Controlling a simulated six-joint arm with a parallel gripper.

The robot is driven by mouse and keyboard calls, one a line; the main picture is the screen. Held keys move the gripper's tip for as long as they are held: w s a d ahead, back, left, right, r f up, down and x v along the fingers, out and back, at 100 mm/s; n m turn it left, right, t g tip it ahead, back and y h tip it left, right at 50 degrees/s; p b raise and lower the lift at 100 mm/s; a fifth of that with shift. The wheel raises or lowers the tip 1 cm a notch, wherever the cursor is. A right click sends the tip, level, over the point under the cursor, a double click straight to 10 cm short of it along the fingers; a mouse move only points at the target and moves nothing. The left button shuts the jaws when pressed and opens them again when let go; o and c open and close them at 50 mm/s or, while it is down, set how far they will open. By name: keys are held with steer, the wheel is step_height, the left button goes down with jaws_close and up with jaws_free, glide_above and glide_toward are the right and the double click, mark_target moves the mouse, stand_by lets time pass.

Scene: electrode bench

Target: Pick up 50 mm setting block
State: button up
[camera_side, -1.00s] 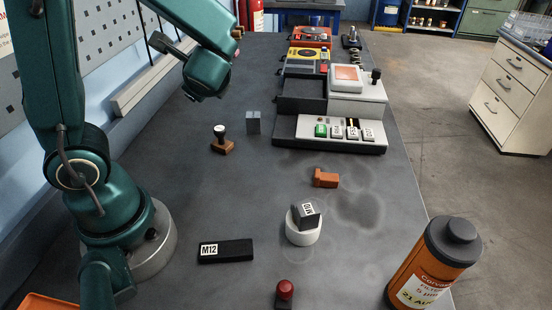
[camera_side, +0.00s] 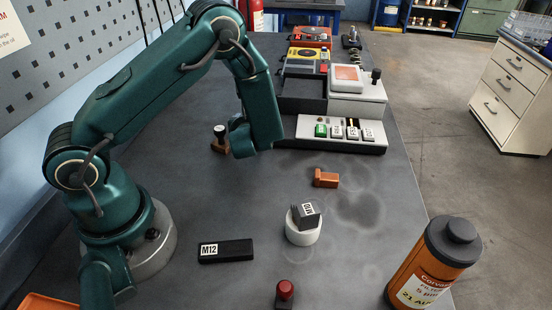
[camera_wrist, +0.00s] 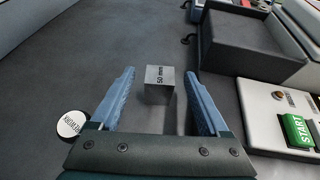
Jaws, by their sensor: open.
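The 50 mm setting block (camera_wrist: 159,79) is a small grey block with a "50 mm" label on its side. In the wrist view it stands on the dark bench, ahead of my gripper (camera_wrist: 160,80) and framed between its two blue fingers. The fingers are apart and I see no contact with the block. In the side view my arm hides the block, and my gripper's fingers are hidden behind my wrist too.
A stamp (camera_wrist: 72,124) with a round labelled top stands left of my gripper. The control station (camera_side: 330,132) with a green START button (camera_wrist: 295,130) stands to the right. An orange block (camera_side: 326,178), a black M12 block (camera_side: 226,251) and a white round holder (camera_side: 303,232) lie nearer the side camera.

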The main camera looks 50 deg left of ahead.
steer(key=shift+x, duration=0.85)
jaws_close()
steer(key=shift+r, duration=0.1)
